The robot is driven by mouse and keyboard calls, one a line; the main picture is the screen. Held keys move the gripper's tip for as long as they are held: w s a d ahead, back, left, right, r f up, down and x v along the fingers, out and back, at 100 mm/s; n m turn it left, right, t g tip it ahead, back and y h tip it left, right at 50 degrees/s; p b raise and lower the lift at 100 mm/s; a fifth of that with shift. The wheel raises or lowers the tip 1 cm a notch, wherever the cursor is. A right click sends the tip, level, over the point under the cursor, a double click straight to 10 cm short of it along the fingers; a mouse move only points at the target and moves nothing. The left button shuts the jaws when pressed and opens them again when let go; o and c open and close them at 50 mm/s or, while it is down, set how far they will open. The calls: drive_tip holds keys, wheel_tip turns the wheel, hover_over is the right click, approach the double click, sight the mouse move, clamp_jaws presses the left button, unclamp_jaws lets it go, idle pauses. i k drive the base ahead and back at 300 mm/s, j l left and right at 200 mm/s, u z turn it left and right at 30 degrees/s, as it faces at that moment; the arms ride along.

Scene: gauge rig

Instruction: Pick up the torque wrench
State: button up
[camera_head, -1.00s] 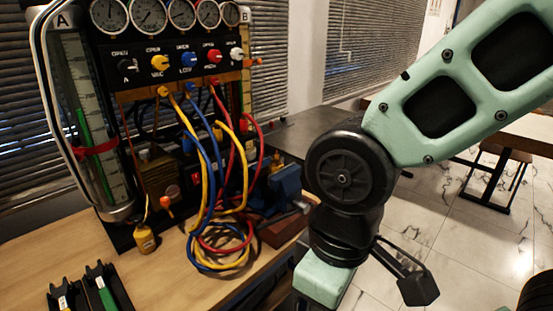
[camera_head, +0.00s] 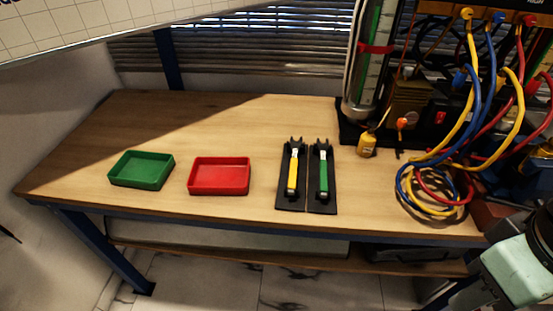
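Two wrench-like tools lie side by side on black holders on the wooden workbench. One has a yellow handle (camera_head: 293,175), and the other has a green handle (camera_head: 323,175). Both handles point toward the bench's front edge, with their far ends at the forked tops of the holders. I cannot tell from their looks which is the torque wrench. Part of my arm shows at the lower right corner, well right of the tools. My gripper's fingers are out of view.
A green tray (camera_head: 142,184) and a red tray (camera_head: 219,191) sit on the left of the workbench (camera_head: 80,170). The gauge rig with coiled hoses (camera_head: 432,212) fills the right. Bench room between trays and tools is clear.

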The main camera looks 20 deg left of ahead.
sight(296, 146)
drive_tip(key=u, duration=1.05)
drive_tip(key=i+l, duration=0.5)
drive_tip(key=i, duration=0.2)
